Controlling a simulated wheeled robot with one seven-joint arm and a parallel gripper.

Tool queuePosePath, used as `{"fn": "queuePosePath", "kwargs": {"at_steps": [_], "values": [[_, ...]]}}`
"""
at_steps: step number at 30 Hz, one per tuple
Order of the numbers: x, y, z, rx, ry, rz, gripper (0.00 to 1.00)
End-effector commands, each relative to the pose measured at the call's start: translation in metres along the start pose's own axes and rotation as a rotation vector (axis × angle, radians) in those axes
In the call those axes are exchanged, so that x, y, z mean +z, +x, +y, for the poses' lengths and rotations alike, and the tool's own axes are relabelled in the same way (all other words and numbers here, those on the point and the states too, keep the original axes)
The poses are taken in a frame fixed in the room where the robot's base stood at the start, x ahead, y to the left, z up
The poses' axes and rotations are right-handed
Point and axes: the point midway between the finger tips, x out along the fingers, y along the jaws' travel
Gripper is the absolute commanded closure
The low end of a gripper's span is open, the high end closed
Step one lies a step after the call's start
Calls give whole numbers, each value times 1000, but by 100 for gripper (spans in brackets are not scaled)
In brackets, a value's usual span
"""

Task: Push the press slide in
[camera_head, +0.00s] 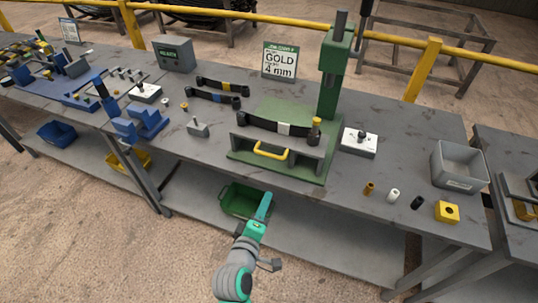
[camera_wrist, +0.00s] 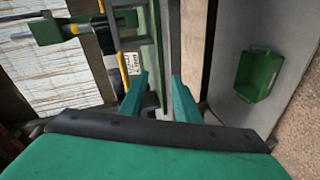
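The green press (camera_head: 330,90) stands on the grey workbench, its column upright at the back right of its base. The press slide (camera_head: 290,158) is at the front of that base and has a yellow handle (camera_head: 271,153). A dark leaf spring with a white band (camera_head: 284,129) lies across the top. My gripper (camera_head: 265,203) is in front of the bench edge, below and apart from the handle. In the wrist view my gripper (camera_wrist: 160,92) has two teal fingers spread with nothing between them. The yellow handle (camera_wrist: 122,74) shows there, partly hidden behind the left finger.
A green bin (camera_head: 240,201) sits on the lower shelf. Two more springs (camera_head: 218,90) lie left of the press. A grey bin (camera_head: 458,166) and small bushings (camera_head: 393,195) are at the right. A sign (camera_head: 280,61) reads GOLD 4 mm. The floor in front is clear.

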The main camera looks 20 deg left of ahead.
Motion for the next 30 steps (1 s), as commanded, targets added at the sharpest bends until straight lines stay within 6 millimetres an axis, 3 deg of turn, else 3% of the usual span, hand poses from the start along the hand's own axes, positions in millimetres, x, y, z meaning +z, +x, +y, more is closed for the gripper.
{"fn": "queuePosePath", "kwargs": {"at_steps": [3, 10, 17, 30], "values": [[-27, 15, 32, 31, -102, -24, 71], [-53, 25, 68, 56, -217, -72, 71], [-58, 35, 75, 60, -242, -84, 71], [-53, 106, 80, 59, -240, -82, 71]]}}
